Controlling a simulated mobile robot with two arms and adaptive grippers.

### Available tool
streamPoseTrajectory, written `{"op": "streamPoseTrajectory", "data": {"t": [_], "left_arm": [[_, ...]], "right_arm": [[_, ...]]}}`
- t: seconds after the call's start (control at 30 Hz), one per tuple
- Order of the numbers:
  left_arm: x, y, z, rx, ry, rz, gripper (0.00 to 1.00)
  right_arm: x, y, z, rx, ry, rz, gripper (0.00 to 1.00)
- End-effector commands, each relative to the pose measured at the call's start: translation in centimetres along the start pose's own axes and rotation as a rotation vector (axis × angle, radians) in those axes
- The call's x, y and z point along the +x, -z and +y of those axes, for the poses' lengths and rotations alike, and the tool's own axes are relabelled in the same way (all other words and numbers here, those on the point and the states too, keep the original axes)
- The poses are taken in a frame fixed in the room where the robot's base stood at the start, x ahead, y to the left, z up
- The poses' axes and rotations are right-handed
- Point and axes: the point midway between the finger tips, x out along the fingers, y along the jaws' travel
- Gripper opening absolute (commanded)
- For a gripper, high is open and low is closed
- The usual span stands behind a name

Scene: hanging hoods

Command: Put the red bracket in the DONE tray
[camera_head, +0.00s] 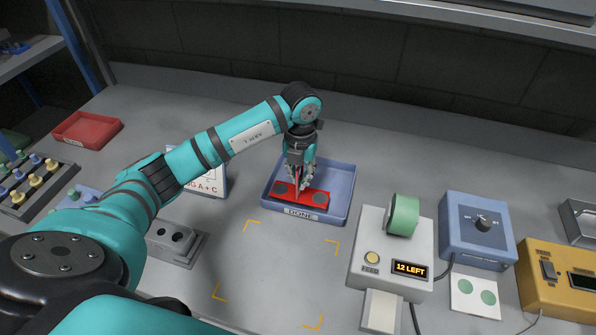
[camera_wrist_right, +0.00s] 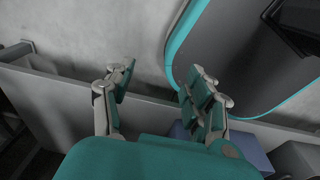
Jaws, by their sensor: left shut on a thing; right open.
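The red bracket (camera_head: 314,203) is a flat red piece with dark round spots, inside the blue DONE tray (camera_head: 344,188) near its front wall. The tray carries a DONE label (camera_head: 300,214) on its front. My left gripper (camera_head: 298,191) points down into the tray and is shut on the bracket, covering its middle. Whether the bracket touches the tray floor is hard to tell. My right gripper (camera_wrist_right: 155,92) shows in the right wrist view, open and empty, its fingers apart over a plain grey surface.
Yellow corner marks frame a bare area in front of the tray. A label dispenser (camera_head: 395,250) with a green roll reads 12 LEFT. A blue knob box (camera_head: 478,228) and yellow box (camera_head: 560,275) stand right. A red tray (camera_head: 87,129) lies back left.

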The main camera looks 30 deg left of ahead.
Motion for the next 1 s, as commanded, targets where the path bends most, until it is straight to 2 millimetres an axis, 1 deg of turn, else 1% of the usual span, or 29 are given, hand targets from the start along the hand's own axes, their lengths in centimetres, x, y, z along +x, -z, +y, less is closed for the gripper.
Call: {"op": "streamPoseTrajectory", "data": {"t": [0.03, 0.17, 0.33, 0.4, 0.5, 0.6, 0.97, 1.0], "left_arm": [[-0.3, -0.9, 0.4, -0.002, 0.002, -0.002, 0.0], [0.0, -2.0, 0.9, 0.0, 0.002, -0.003, 0.0], [0.1, -3.2, 1.6, -0.001, 0.003, -0.002, 0.0], [1.4, -3.0, 1.4, 0.001, 0.002, 0.002, 0.0], [2.8, -3.0, 1.4, 0.001, 0.002, 0.0, 0.0], [3.5, -3.0, 1.4, 0.002, 0.003, -0.002, 0.0], [4.1, -3.0, 1.4, 0.002, 0.002, -0.004, 0.0], [4.2, -3.0, 1.5, 0.002, 0.001, -0.001, 0.09]], "right_arm": [[-0.5, 0.2, -0.7, 0.001, 0.008, 0.002, 0.55], [-0.7, 0.5, -1.8, 0.0, 0.022, 0.005, 0.55], [-1.2, 0.5, -1.9, -0.002, 0.023, 0.006, 0.55], [-1.9, 0.5, -1.6, -0.003, 0.02, 0.006, 0.55], [-2.5, 0.5, -1.2, -0.004, 0.016, 0.005, 0.55], [-2.6, 0.5, -0.9, -0.004, 0.012, 0.005, 0.55], [-2.2, 0.4, -0.6, -0.001, 0.008, 0.005, 0.55], [-2.2, 0.4, -0.6, -0.001, 0.008, 0.005, 0.55]]}}
